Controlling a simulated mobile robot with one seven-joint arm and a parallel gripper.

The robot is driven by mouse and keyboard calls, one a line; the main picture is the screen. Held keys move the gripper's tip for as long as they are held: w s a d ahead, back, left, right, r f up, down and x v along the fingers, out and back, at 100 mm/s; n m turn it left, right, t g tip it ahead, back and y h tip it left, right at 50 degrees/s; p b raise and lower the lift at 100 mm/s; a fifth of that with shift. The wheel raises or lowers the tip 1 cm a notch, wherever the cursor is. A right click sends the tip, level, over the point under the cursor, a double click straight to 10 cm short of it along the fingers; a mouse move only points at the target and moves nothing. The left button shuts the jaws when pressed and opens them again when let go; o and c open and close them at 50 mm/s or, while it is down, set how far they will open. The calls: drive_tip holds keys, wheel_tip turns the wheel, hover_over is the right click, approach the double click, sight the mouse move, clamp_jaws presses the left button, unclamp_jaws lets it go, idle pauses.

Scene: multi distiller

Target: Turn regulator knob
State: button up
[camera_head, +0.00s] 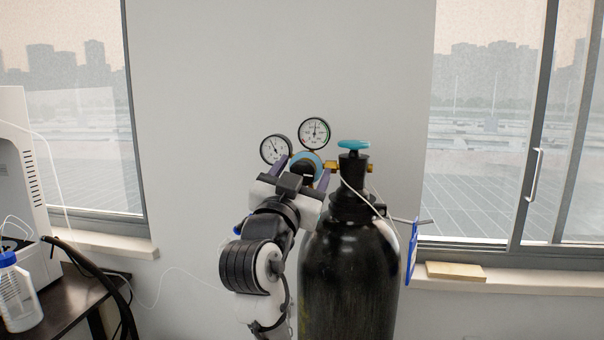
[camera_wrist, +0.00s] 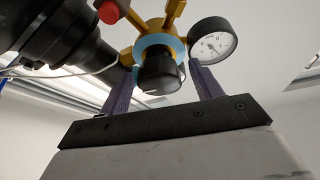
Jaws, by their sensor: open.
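The regulator knob (camera_wrist: 160,72) is a black cylinder on the front of a brass regulator body (camera_wrist: 158,26) with a pale blue ring. It also shows in the head view (camera_head: 304,170), partly hidden by my gripper. My gripper (camera_wrist: 164,82) is open, with one purple finger to each side of the knob in the wrist view. Whether the fingers touch it I cannot tell. Two round dial gauges stand above the regulator, a left gauge (camera_head: 275,149) and a right gauge (camera_head: 315,132). The regulator is fixed to the valve of a black gas cylinder (camera_head: 350,265).
A teal valve handwheel (camera_head: 353,145) tops the cylinder, close to the right of my gripper. A thin white cable and a blue tag (camera_head: 411,255) hang at the cylinder. A dark table (camera_head: 75,300) with a white machine (camera_head: 25,170) and a bottle (camera_head: 18,295) stands at left.

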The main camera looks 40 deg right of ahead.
drive_tip(key=b+v, duration=0.4)
drive_tip(key=v, duration=0.9)
drive_tip(key=shift+s+a+f, duration=0.15)
drive_tip(key=shift+a+f, duration=0.05)
drive_tip(key=shift+a, duration=0.15)
